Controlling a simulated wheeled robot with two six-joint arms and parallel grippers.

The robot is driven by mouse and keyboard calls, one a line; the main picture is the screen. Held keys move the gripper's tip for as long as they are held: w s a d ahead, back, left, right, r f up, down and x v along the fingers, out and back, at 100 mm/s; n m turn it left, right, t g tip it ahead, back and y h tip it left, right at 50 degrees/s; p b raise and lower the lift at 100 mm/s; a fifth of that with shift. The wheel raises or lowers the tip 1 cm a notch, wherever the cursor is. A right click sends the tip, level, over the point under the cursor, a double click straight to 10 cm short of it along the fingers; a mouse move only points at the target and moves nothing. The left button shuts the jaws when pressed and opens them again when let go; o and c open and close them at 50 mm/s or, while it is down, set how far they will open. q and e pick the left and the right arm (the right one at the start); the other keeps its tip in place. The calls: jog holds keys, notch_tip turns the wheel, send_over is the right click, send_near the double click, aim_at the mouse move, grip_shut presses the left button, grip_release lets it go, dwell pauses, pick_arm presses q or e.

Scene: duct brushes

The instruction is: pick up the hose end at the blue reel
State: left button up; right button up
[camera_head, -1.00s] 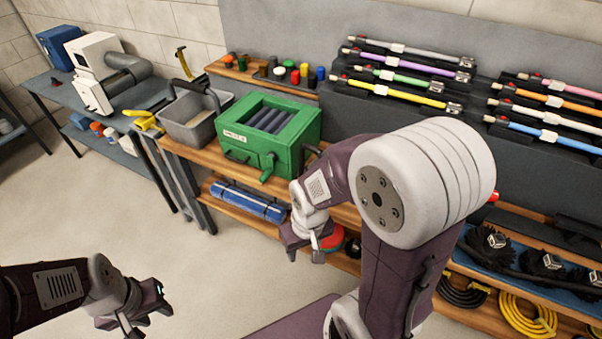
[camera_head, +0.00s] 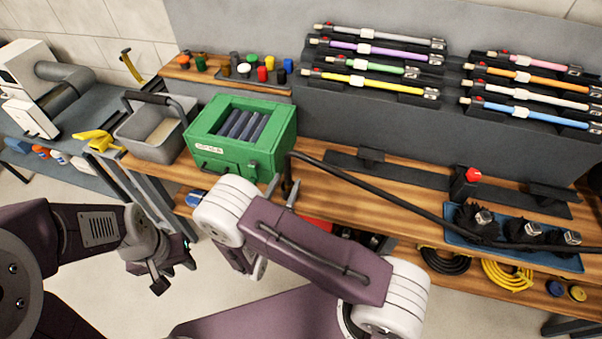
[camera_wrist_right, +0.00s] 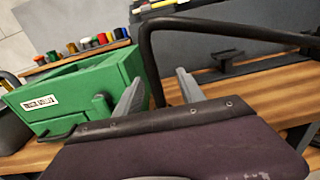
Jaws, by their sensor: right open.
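I cannot make out a blue reel or a hose end. A small part of a blue roll (camera_head: 195,198) shows beside my right arm in the head view, on the lower shelf; the arm hides the rest. My right gripper (camera_head: 281,190) is open and empty at the bench's front edge, just right of the green box (camera_head: 243,135). In the right wrist view its two grey fingers (camera_wrist_right: 159,90) stand apart, with the green box to the left and a thick black bar (camera_wrist_right: 230,30) close ahead. My left gripper (camera_head: 175,273) is open and empty over the floor.
A grey bin (camera_head: 150,135) stands left of the green box. Black brushes lie on a blue tray (camera_head: 455,238). Coiled black hose (camera_head: 444,261) and yellow hose (camera_head: 508,275) lie below.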

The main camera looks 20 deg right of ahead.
aim_at(288, 171)
jog(key=shift+a+t, duration=0.3)
jog(key=shift+a, duration=0.05)
jog(key=x, duration=0.4)
jog(key=shift+w+f+p, duration=0.15)
jog(key=shift+p, duration=0.25)
jog(key=shift+w+d, duration=0.15)
jog(key=shift+w, duration=0.05)
jog(key=p+x, duration=0.1)
jog(key=x, duration=0.3)
jog(key=shift+w, duration=0.2)
jog(key=shift+w+f, duration=0.1)
jog(key=shift+w, duration=0.15)
jog(key=shift+s, duration=0.1)
jog(key=c, duration=0.4)
grip_shut()
